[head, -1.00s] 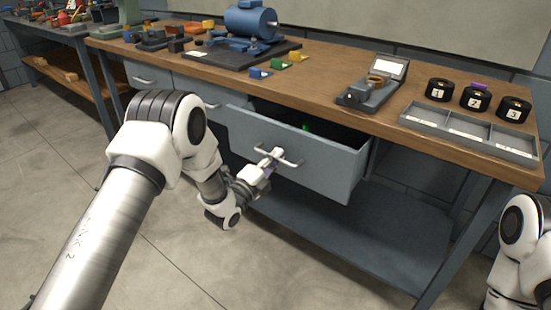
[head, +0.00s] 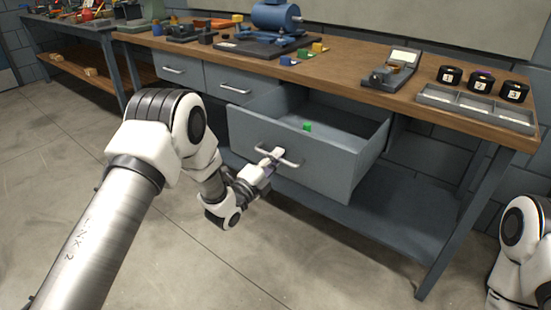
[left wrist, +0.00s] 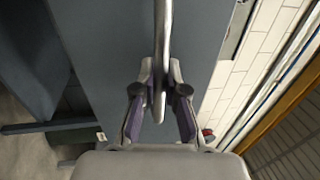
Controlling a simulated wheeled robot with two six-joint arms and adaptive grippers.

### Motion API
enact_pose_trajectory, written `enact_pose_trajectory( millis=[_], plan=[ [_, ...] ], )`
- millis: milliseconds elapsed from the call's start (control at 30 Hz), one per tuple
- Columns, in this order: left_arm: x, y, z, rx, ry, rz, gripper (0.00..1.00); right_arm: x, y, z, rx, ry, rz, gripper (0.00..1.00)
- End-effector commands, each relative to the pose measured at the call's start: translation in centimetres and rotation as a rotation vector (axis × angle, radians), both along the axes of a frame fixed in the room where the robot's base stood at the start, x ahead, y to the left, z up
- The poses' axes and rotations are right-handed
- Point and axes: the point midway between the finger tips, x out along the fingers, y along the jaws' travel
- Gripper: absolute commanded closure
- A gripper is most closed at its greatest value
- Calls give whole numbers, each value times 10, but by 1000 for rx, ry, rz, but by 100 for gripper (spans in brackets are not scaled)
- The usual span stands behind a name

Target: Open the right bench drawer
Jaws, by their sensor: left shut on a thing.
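The right bench drawer (head: 300,160) is a grey-blue drawer, pulled well out from under the wooden bench top in the head view. Its inside shows, with a small green block (head: 307,127) on the drawer floor. My left gripper (head: 274,157) is shut on the drawer's silver bar handle (head: 291,163). In the left wrist view the gripper's fingers (left wrist: 159,95) close around the handle bar (left wrist: 163,35), in front of the drawer face (left wrist: 110,35). My right gripper is not in view; only part of my right arm shows at the lower right.
Two shut drawers (head: 182,70) are to the left of the open one. The bench top (head: 345,72) carries a blue motor (head: 276,17), a small grey device (head: 390,70), and a grey tray (head: 475,108) with three black numbered cylinders behind it. A lower shelf (head: 400,220) runs beneath.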

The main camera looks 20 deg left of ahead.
Motion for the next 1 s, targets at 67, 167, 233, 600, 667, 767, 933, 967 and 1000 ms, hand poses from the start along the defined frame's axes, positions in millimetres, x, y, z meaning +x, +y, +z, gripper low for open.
enact_pose_trajectory(
  millis=[67,167,233,600,667,767,933,967,1000],
  plan=[
    [0,0,0,0,0,-1,100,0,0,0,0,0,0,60],
    [0,0,0,0,0,-1,100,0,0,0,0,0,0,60],
    [0,0,0,0,0,-1,100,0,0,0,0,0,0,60],
    [0,0,0,0,0,-1,63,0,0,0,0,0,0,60],
    [0,0,0,0,0,-1,63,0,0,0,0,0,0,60],
    [0,0,0,0,-1,0,63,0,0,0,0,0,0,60],
    [-3,1,-1,0,0,0,63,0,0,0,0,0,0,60],
    [-6,2,-1,0,1,0,63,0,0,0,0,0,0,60],
    [-11,5,-2,0,1,1,63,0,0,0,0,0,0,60]
  ],
)
